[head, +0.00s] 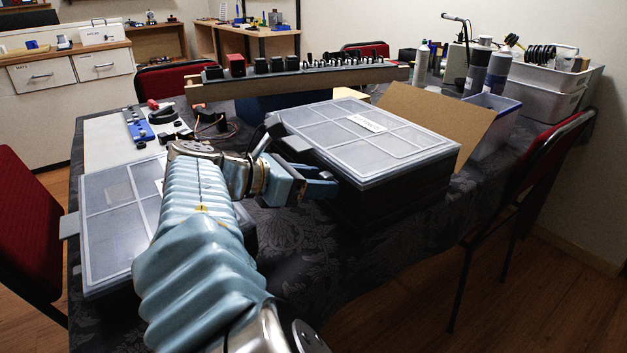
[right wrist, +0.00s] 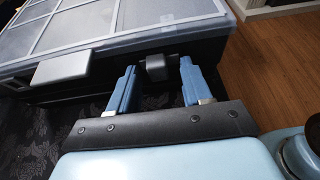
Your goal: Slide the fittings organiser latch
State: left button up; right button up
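The fittings organiser (head: 350,119) is a dark box with a clear, pale-framed lid and a white label, on the cloth-covered table. My right gripper (head: 332,183) is at its near side. In the right wrist view the organiser (right wrist: 100,45) fills the upper left. A dark grey latch block (right wrist: 155,67) on its side sits between the fingertips of the open right gripper (right wrist: 158,65), with a small gap showing at each finger. A lighter grey latch tab (right wrist: 62,66) is farther left on the same side. My left gripper is in neither view.
A second clear-lidded organiser (head: 105,245) lies at the left, partly behind my right arm. A long rack of dark parts (head: 300,75) stands behind. A cardboard panel (head: 435,115) and grey bins (head: 545,90) are to the right. Red chairs (head: 555,150) flank the table.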

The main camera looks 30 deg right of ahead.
jog(key=p+v, duration=0.1)
jog(key=v, duration=1.3)
jog(key=shift+f, duration=0.1)
jog(key=shift+s+d, duration=0.1)
